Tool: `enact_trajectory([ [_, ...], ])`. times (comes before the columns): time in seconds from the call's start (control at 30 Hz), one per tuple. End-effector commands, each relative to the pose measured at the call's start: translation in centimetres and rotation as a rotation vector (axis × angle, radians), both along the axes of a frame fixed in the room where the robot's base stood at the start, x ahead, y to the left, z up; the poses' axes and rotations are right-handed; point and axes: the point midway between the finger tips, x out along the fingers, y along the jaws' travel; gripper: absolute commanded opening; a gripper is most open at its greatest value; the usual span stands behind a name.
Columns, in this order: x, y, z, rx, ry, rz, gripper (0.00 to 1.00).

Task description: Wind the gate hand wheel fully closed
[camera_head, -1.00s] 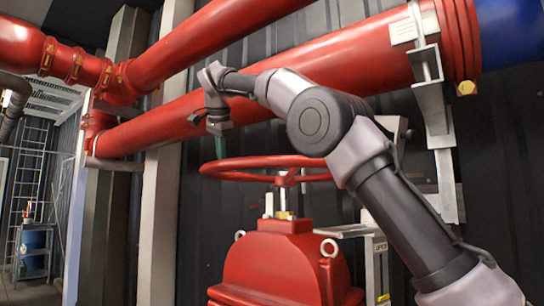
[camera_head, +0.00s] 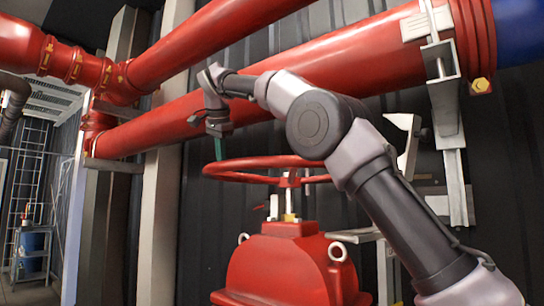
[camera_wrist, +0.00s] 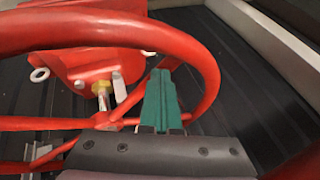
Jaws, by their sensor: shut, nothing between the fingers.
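The red gate hand wheel (camera_head: 250,163) sits level on an upright stem above a red valve body (camera_head: 285,262). My gripper (camera_head: 218,150) points down at the wheel's far left rim in the head view. In the wrist view, the wheel's rim (camera_wrist: 120,28) arcs around my gripper (camera_wrist: 160,80), whose green fingers are shut together and empty. The fingers appear within the rim's outline, over a spoke near its right side. Whether they touch the spoke or rim cannot be told. The fingertips are hard to see in the head view.
Large red pipes (camera_head: 330,75) run behind and above my arm. A metal pipe bracket (camera_head: 445,100) stands at the right. A dark ribbed wall (camera_head: 190,230) is behind the valve. A blue drum on a stand (camera_head: 33,245) is far left.

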Motion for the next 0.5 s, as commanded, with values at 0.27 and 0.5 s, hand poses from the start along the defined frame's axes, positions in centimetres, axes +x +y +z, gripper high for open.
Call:
enact_trajectory([
  [0.27,-1.6,0.1,2.5,0.002,-0.001,0.0,0.0],
  [0.5,-2.8,0.2,4.1,0.004,0.002,0.003,0.0],
])
